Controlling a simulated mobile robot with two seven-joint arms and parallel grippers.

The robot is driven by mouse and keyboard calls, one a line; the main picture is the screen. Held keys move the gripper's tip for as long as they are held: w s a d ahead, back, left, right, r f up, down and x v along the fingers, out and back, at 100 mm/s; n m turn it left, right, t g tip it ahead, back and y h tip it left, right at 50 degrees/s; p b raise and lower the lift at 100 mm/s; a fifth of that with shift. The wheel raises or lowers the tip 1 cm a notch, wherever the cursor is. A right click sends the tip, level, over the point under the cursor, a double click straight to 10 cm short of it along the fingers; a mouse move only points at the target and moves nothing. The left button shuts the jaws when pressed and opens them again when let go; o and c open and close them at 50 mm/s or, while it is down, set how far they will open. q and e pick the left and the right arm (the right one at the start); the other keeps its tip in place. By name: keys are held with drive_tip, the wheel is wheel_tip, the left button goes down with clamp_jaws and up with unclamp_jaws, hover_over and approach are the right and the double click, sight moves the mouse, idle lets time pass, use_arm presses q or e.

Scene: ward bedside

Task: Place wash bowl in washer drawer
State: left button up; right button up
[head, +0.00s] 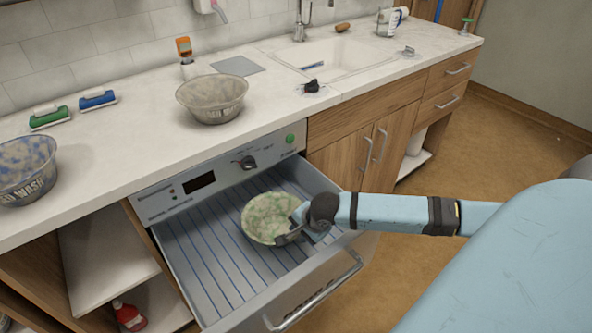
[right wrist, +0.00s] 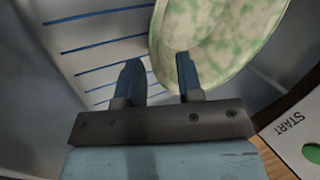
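A bowl with green speckles (head: 262,222) is inside the pulled-out washer drawer (head: 190,262), over its blue-lined rack. It fills the upper right of the right wrist view (right wrist: 225,35). My right gripper (head: 290,232) reaches into the drawer at the bowl's right side. In the right wrist view its two fingers (right wrist: 158,75) stand apart, one outside the bowl's edge and one overlapping the bowl. I see no firm grip on the rim. The bowl's underside is hidden, so its contact with the rack is unclear. My left gripper is not in view.
A grey-brown bowl (head: 212,98) and a blue-speckled bowl marked WASH (head: 25,170) stand on the counter (head: 130,140). The washer's front panel (head: 220,178) is behind the drawer.

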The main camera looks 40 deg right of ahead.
use_arm(q)
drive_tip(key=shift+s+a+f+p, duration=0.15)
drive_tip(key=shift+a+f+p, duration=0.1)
drive_tip(key=shift+p, duration=0.45)
use_arm(e)
drive_tip(key=v, duration=0.7)
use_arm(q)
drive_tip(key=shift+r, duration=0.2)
use_arm(e)
drive_tip(key=shift+r, duration=0.15)
